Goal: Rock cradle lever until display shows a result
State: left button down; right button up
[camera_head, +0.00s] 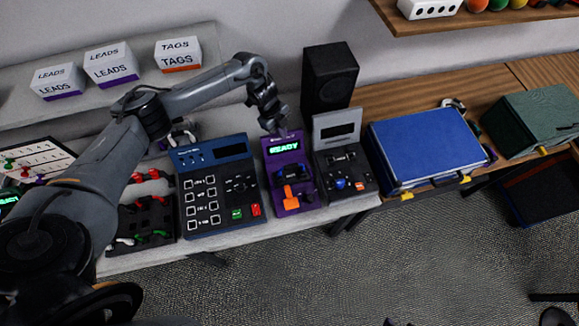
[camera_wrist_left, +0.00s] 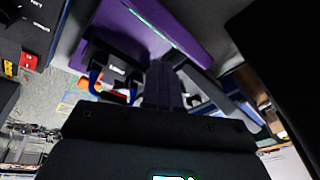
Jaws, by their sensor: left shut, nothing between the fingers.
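The purple cradle device (camera_head: 285,172) stands on the bench, and its green display (camera_head: 285,146) reads "READY". An orange lever (camera_head: 291,200) sticks out at its lower front. A dark cable piece with some blue sits in the device's middle. My left gripper (camera_head: 277,130) is above the top edge of the purple device, with its fingers shut and empty. In the left wrist view the shut fingers (camera_wrist_left: 163,85) point toward the purple device (camera_wrist_left: 145,30), seen at an angle. I cannot tell whether they touch it. My right gripper is not in view.
A blue-black keypad unit (camera_head: 217,185) stands left of the purple device, and a grey unit with a blue knob (camera_head: 343,165) stands right. A black speaker (camera_head: 329,78) is behind. A blue case (camera_head: 425,147) lies further right. Label boxes (camera_head: 110,65) sit on the rear shelf.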

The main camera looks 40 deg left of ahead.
pick_arm(q)
jog(key=s+d+f+p, duration=0.1)
jog(key=s+d+f, duration=0.3)
jog(key=d+f, duration=0.1)
jog(key=shift+d, duration=0.25)
jog(key=shift+f, duration=0.1)
dwell(0.8)
dwell(0.9)
jog(key=shift+s+d+f, duration=0.1)
jog(key=shift+f, duration=0.05)
dwell(0.6)
jog(key=shift+s+d+f, duration=0.1)
jog(key=shift+d+f, duration=0.05)
dwell(0.6)
jog(key=shift+s+d+f, duration=0.35)
jog(key=shift+d+f, duration=0.05)
jog(key=shift+d, duration=0.05)
dwell(0.7)
dwell(0.5)
